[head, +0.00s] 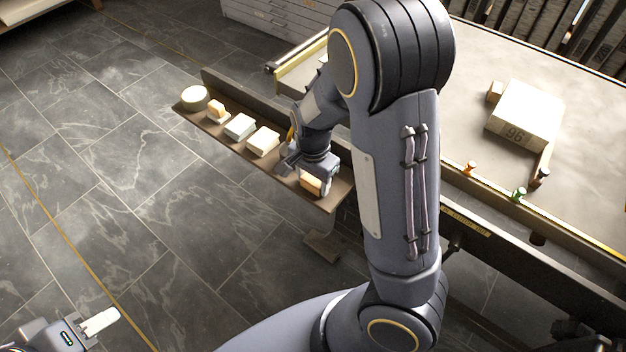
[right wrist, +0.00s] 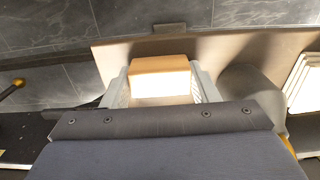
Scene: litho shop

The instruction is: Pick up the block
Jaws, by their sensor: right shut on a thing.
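The block (head: 311,184), tan on top with a pale face, is at the near right end of the narrow brown shelf (head: 335,200). My right gripper (head: 317,177) points down over the shelf end and is shut on the block. In the right wrist view the block (right wrist: 160,66) sits between the two grey fingers, one at each side; I cannot tell if it touches the shelf. My left gripper (head: 100,322) is at the lower left over the floor, away from the shelf; its pale fingers are too small to judge.
Along the shelf stand a round cream piece (head: 195,95), a small tan-and-white piece (head: 216,112) and two pale blocks (head: 240,126). The large table (head: 450,100) at right bears a pale block marked 96 (head: 523,115) and small coloured knobs. The floor at left is clear.

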